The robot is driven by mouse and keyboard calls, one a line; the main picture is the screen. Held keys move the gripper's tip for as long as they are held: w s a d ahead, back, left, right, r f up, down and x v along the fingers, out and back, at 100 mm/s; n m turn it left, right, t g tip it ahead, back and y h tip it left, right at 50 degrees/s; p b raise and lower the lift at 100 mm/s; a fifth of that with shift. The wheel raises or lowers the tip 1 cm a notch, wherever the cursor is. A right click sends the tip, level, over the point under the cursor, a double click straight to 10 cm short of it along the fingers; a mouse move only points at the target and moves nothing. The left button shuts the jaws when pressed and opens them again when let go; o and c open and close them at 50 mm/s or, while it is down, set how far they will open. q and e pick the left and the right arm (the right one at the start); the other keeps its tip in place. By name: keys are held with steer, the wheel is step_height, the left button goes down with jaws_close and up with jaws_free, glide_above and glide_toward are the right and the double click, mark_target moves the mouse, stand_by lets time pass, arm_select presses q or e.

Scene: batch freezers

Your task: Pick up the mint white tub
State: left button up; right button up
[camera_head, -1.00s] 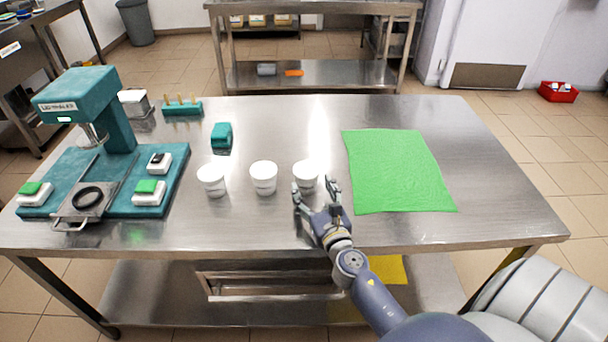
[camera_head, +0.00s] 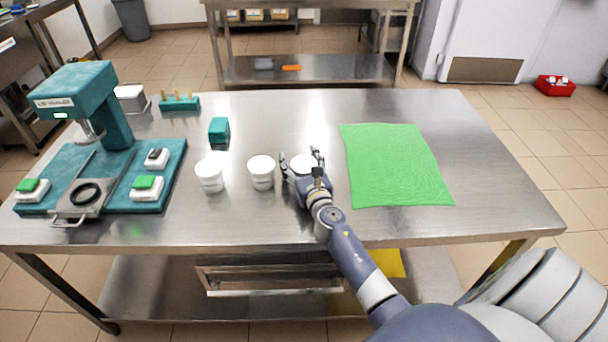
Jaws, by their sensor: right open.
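Three white tubs stand upright in a row on the steel table: a left tub (camera_head: 210,176), a middle tub (camera_head: 261,173) and a right tub (camera_head: 302,164). I cannot read any label, so I cannot tell which is mint. My right gripper (camera_head: 302,160) is open around the right tub, with a finger at each side of it. The gripper body hides the tub's lower front, and I cannot tell whether the fingers touch it. My left gripper is not in view.
A teal lid sealer (camera_head: 80,100) on its base stands at the left. A teal block (camera_head: 218,130) and a holder with pegs (camera_head: 179,104) lie behind the tubs. A green cloth (camera_head: 395,166) covers the right part. The table's front centre is clear.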

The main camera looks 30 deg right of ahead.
steer(key=c, duration=1.5)
